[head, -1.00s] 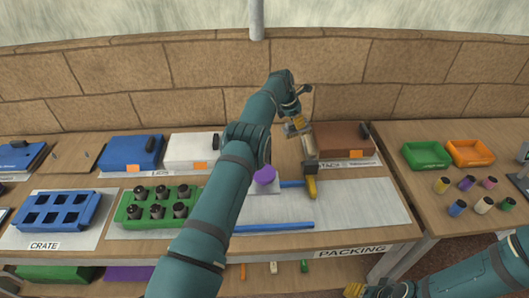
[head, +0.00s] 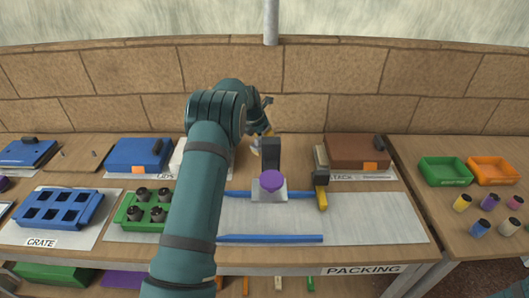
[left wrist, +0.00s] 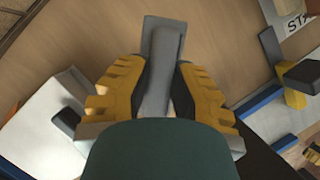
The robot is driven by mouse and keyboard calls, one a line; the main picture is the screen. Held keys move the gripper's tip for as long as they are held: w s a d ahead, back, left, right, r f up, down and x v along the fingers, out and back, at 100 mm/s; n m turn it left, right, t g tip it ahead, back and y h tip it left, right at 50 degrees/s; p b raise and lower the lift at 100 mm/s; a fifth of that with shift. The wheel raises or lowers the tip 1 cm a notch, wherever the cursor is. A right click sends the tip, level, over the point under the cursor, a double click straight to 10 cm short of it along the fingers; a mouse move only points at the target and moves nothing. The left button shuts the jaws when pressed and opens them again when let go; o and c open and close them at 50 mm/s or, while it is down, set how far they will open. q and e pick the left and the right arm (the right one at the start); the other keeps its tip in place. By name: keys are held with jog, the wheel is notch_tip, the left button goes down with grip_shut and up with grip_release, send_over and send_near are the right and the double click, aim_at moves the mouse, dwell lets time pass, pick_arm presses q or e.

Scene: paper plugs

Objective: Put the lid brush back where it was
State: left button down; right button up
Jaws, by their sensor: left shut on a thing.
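My left gripper (left wrist: 160,95) is shut on a grey handle (left wrist: 162,65), which I take to be the lid brush. Wider pale grey parts show at both sides of the fingers; my wrist hides the middle. In the head view my left gripper (head: 260,132) is at the back of the table, right of the white lid (head: 180,162), with a small pale piece below it. My left arm covers much of that lid. The lid and its dark knob (left wrist: 66,120) show at the left of the left wrist view. My right gripper is out of view.
Blue bars (head: 270,239) edge the grey packing mat (head: 380,220), otherwise largely clear.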

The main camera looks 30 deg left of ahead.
pick_arm(q)
jog(key=shift+f+b, duration=0.55)
jog(key=shift+f, duration=2.3)
jog(key=shift+f, duration=0.15)
jog(key=c, duration=1)
grip_release()
jog(key=shift+o, duration=0.2)
jog(key=shift+r, duration=0.25)
jog(key=p+v, duration=0.2)
jog(key=v, duration=0.9)
jog(key=shift+s+r, duration=0.2)
jog(key=shift+r, duration=0.15)
